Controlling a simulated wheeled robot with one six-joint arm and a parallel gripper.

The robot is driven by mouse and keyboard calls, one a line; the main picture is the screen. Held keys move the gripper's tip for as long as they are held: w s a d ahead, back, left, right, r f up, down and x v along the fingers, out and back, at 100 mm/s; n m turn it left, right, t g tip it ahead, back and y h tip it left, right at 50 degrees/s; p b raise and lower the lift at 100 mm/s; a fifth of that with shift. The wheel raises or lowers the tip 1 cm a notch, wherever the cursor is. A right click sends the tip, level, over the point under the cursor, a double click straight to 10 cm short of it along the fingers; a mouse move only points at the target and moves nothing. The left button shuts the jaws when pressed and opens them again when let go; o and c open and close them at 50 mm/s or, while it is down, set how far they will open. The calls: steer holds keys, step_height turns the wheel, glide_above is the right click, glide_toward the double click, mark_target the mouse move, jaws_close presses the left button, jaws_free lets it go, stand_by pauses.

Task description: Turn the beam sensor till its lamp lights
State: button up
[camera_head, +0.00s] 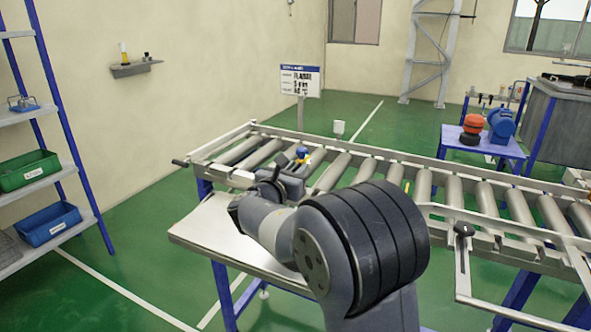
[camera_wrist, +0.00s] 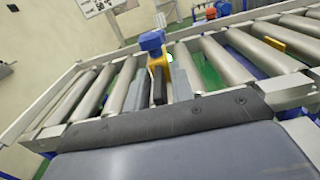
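My arm hides much of this in the head view.
The roller conveyor (camera_head: 452,190) runs across the middle. A small yellow plate (camera_wrist: 274,44) stands farther right along it. A bare metal table (camera_head: 205,232) is in front. A sign (camera_head: 300,80) stands behind. A blue table (camera_head: 482,145) is at the right, shelves (camera_head: 38,172) at the left.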

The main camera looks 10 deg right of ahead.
steer(key=shift+o, duration=0.4)
steer(key=shift+s+a, duration=0.1)
steer(key=shift+s+a, duration=0.2)
steer(key=shift+s, duration=0.05)
steer(key=v, duration=1)
steer(key=shift+d, duration=0.1)
steer(key=x, duration=1)
steer(key=shift+w+d, duration=0.25)
steer(key=shift+w, duration=0.05)
steer(key=shift+w+d+f+b, duration=0.1)
steer(key=shift+f+b, duration=0.1)
steer(key=shift+b, duration=0.15)
steer(key=shift+r+n+t+y+b, duration=0.1)
steer(key=shift+n+t+y+b, duration=0.35)
steer(key=shift+y, duration=0.25)
